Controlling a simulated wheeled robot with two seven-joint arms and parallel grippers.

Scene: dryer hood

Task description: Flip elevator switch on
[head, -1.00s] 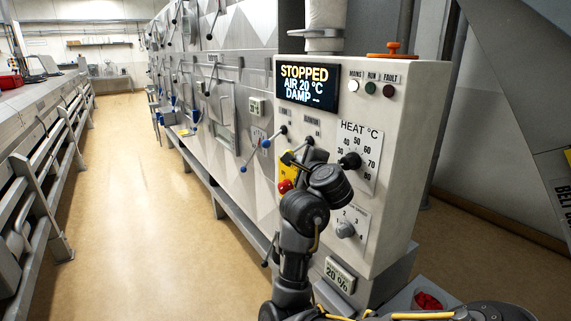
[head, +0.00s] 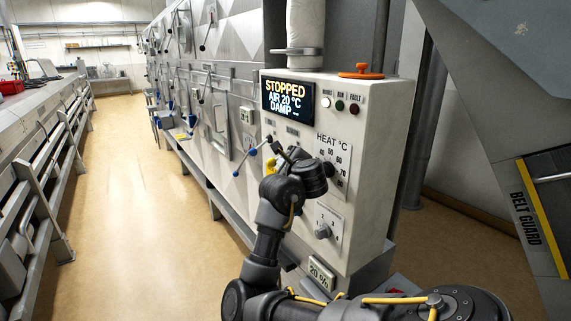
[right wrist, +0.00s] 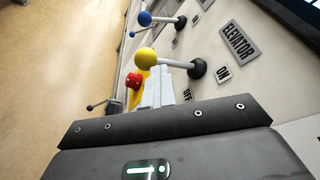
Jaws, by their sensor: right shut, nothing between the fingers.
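The elevator switch is a lever with a yellow ball (right wrist: 146,58) on a pale rod and black base in the right wrist view. Beside it are a plate reading ELEVATOR (right wrist: 238,41), an ON label (right wrist: 222,73) and an OFF label (right wrist: 188,95). My right gripper (right wrist: 160,72) is shut and empty, its tips just below the rod on the OFF side. I cannot tell whether they touch it. In the head view my right gripper (head: 281,153) is at the front of the control box (head: 372,185), where my wrist covers part of the panel.
A blue-ball lever (right wrist: 146,19) stands near the yellow one. A red button (right wrist: 134,80) on a yellow housing is close to the fingers. The display (head: 288,99) reads STOPPED. The heat knob (head: 328,169) is right of my wrist. The left aisle floor is clear.

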